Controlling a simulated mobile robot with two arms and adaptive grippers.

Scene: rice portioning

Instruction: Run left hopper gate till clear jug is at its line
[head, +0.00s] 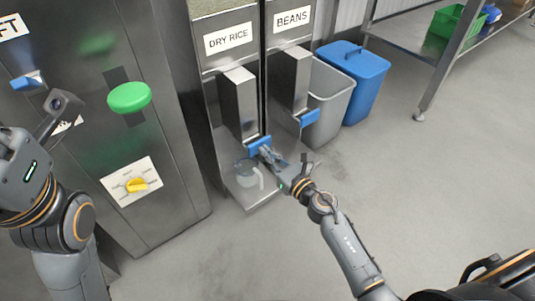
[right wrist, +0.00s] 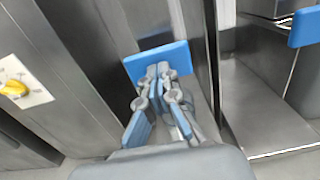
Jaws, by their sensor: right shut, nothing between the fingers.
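The left hopper, labelled DRY RICE (head: 229,38), has a metal chute with a blue gate handle (head: 259,146) at its lower end. The clear jug (head: 246,177) stands under the chute on the metal shelf; its fill level and line are too small to tell. My right gripper (head: 266,153) is shut with nothing between its fingers. Its fingertips are at the blue handle, which also shows in the right wrist view (right wrist: 155,61); they appear to touch its lower edge. My left gripper (head: 63,105) is at the left edge, partly seen, away from the hoppers.
The BEANS hopper (head: 292,18) with its own blue handle (head: 310,117) stands just right. A grey bin (head: 328,105) and a blue lidded bin (head: 362,78) are beyond it. A steel cabinet with a green button (head: 129,97) and yellow knob (head: 137,184) stands left.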

